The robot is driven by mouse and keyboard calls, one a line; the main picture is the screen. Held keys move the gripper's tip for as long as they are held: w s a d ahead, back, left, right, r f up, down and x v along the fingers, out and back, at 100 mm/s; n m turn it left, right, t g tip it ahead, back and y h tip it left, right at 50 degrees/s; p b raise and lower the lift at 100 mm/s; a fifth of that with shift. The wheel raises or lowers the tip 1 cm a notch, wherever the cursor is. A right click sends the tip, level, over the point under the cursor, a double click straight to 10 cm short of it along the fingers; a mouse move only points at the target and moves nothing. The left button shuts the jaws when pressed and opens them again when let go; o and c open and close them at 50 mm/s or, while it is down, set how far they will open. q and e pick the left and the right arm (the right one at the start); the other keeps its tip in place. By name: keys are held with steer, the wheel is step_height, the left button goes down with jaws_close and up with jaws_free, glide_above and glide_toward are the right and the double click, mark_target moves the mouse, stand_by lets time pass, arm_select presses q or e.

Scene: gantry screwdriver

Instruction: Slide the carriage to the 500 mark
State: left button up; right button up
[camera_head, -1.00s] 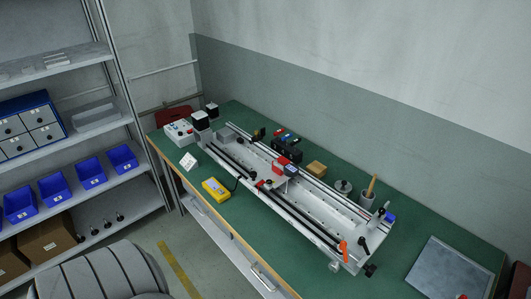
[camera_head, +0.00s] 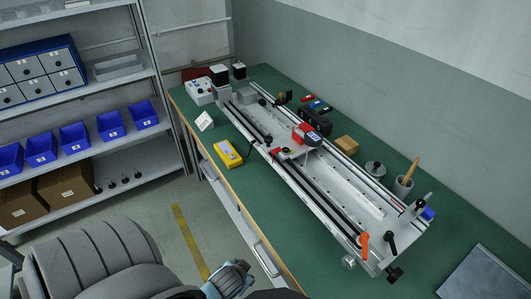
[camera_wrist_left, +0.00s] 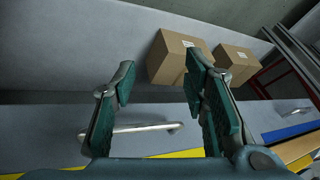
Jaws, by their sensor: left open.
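The gantry (camera_head: 345,205) is a long pale rail frame lying on the green bench, running from back left to front right. Its carriage (camera_head: 292,153) stands around the middle of the rails and carries a red block (camera_head: 303,134) and a small blue display (camera_head: 315,137). The scale marks are too small to read. My left gripper (camera_wrist_left: 158,82) is open and empty in the left wrist view, away from the carriage. A teal and grey part of my left arm shows at the bottom of the head view. My right gripper is not in view.
An orange lever (camera_head: 364,244) and a black lever (camera_head: 391,241) are at the gantry's near end. A yellow device (camera_head: 228,154) lies left of the rails. Shelves (camera_head: 125,142) with blue bins are at left.

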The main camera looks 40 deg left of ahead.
arm_select(q)
steer(key=w+r+n+t+y+b, duration=0.1)
steer(key=w+r+n+t+b, duration=0.15)
steer(key=r+b, duration=0.45)
steer(key=n+t+y+p, duration=0.25)
steer(key=t+y, duration=0.25)
steer(key=t, duration=0.4)
glide_toward(267, 140)
steer(key=shift+g, duration=0.25)
steer(key=b+x, duration=0.1)
steer(key=x, duration=0.9)
steer(key=shift+w+r, duration=0.15)
steer(key=shift+w, duration=0.05)
steer(key=shift+w+a, duration=0.2)
steer(key=shift+w, duration=0.25)
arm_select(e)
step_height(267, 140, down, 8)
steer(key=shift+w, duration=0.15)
arm_select(q)
steer(key=shift+c, duration=0.4)
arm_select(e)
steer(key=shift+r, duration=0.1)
arm_select(q)
jaws_close()
